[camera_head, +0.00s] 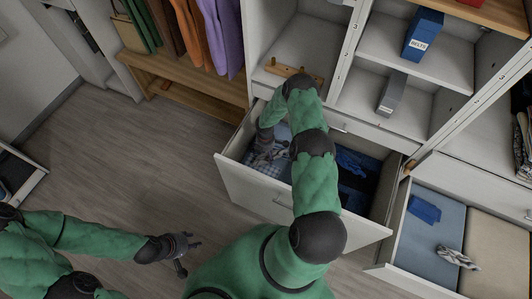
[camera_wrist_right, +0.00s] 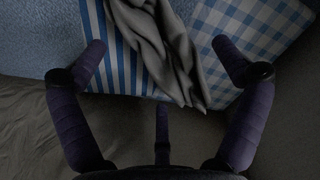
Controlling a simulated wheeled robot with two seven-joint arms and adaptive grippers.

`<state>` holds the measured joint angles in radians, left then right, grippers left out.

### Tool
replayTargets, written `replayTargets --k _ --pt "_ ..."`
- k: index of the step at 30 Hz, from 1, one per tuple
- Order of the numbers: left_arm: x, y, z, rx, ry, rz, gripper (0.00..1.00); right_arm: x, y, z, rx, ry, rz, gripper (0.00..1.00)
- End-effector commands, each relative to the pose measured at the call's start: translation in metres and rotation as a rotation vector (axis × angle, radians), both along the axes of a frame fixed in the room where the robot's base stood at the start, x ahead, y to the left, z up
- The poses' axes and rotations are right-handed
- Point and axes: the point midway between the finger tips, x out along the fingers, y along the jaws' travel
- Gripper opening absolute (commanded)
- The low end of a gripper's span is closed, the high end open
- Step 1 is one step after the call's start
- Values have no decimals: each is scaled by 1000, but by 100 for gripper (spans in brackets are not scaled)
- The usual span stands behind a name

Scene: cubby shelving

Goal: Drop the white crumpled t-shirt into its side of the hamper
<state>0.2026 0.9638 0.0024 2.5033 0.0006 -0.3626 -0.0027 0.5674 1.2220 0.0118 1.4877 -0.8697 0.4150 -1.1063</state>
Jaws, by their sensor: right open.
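A crumpled pale cloth (camera_wrist_right: 165,45), grey in the shade, lies between the fingers of my right gripper (camera_wrist_right: 165,75) in the right wrist view. It rests over a blue-striped cloth (camera_wrist_right: 125,55) and beside a blue-checked one (camera_wrist_right: 240,40). My right gripper is open, down inside the open middle drawer (camera_head: 250,188) in the head view, partly hidden by its arm. Another crumpled whitish cloth (camera_head: 456,257) lies in the right pull-out, which has a blue side (camera_head: 425,250) and a beige side (camera_head: 492,250); I cannot tell whether this is the hamper. My left gripper (camera_head: 188,256) is open and empty.
Dark blue clothes (camera_head: 355,175) lie in the middle drawer's right part. A blue cloth (camera_head: 424,209) lies in the right pull-out. Cubbies above hold a blue box (camera_head: 422,35) and a grey box (camera_head: 391,93). Bare floor (camera_head: 120,170) spreads at the left.

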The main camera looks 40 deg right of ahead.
Motion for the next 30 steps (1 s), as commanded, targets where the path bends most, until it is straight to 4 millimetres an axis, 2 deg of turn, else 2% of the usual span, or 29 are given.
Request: replayTargets --k 8,15,21,25,30 --pt "0 0 19 0 0 0 40 0 0 17 0 0 0 97" --pt "0 0 40 0 0 0 40 4 -1 71 0 -2 0 97" --pt "0 0 54 0 0 0 40 5 -1 107 -1 -1 0 97" --pt "0 0 59 0 0 0 40 6 -1 122 0 0 0 97" --pt "0 0 61 0 0 0 40 6 -1 131 0 0 1 97"
